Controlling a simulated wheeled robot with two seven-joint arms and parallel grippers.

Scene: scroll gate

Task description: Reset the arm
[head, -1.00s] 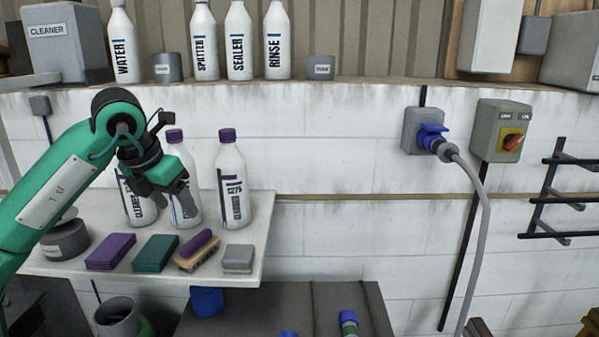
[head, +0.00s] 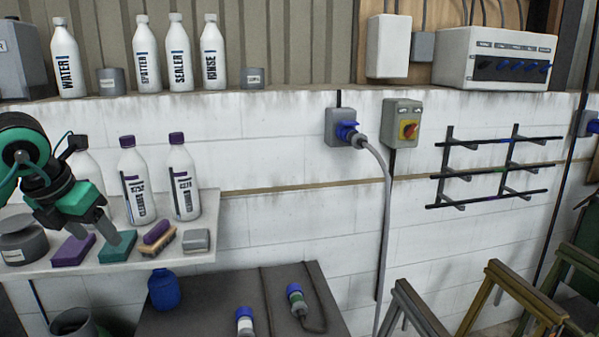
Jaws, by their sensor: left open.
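My left arm comes in from the left edge in the head view. Its gripper (head: 108,232) is open and points down over the left shelf, with its fingertips in front of the green block (head: 117,247). I see nothing between its fingers, and I cannot tell if it touches the block. My right gripper is not in view.
The white shelf (head: 205,215) holds purple-capped bottles (head: 185,190), a purple block (head: 73,250), a brush (head: 158,242) and a grey block (head: 196,240). A dark bench (head: 200,310) stands below. A blue plug (head: 347,132) with a hanging cable and a black rack (head: 495,170) are on the wall.

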